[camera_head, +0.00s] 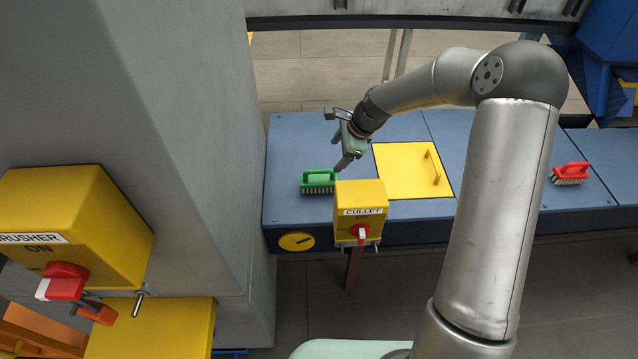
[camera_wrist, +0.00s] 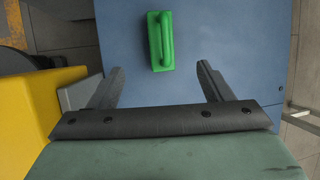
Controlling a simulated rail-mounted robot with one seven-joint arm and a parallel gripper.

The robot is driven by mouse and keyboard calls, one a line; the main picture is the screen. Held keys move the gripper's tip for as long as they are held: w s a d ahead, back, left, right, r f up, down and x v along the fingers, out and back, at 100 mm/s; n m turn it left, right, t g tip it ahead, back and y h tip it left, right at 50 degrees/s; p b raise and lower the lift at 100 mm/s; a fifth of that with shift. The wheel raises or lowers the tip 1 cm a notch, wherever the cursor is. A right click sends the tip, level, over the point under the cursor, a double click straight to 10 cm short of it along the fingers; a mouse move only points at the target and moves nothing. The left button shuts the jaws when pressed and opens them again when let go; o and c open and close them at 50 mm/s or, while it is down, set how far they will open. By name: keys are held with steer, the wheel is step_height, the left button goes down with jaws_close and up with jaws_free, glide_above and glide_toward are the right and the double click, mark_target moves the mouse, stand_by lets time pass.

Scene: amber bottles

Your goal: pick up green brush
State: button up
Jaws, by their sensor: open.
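The green brush (camera_head: 318,179) lies bristles down on the blue bench top, near its left end in the head view. Its handle faces up. In the wrist view the green brush (camera_wrist: 160,41) is beyond my fingertips, roughly centred between them. My gripper (camera_head: 345,163) is just right of the brush in the head view, above the bench and apart from the brush. In the wrist view my gripper (camera_wrist: 160,72) shows two dark fingers spread wide, with nothing between them.
A yellow CULLET switch box (camera_head: 360,198) stands at the bench front, close to the brush. A yellow hatch with a handle (camera_head: 412,172) is right of my gripper. A red brush (camera_head: 570,172) lies far right. A grey column (camera_head: 215,150) rises left of the blue bench (camera_head: 285,150).

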mark_target(315, 179)
steer(key=b+x, duration=0.1)
steer(key=x, duration=1.4)
steer(key=shift+a+f, duration=0.15)
steer(key=shift+f, duration=0.1)
steer(key=c, duration=1.2)
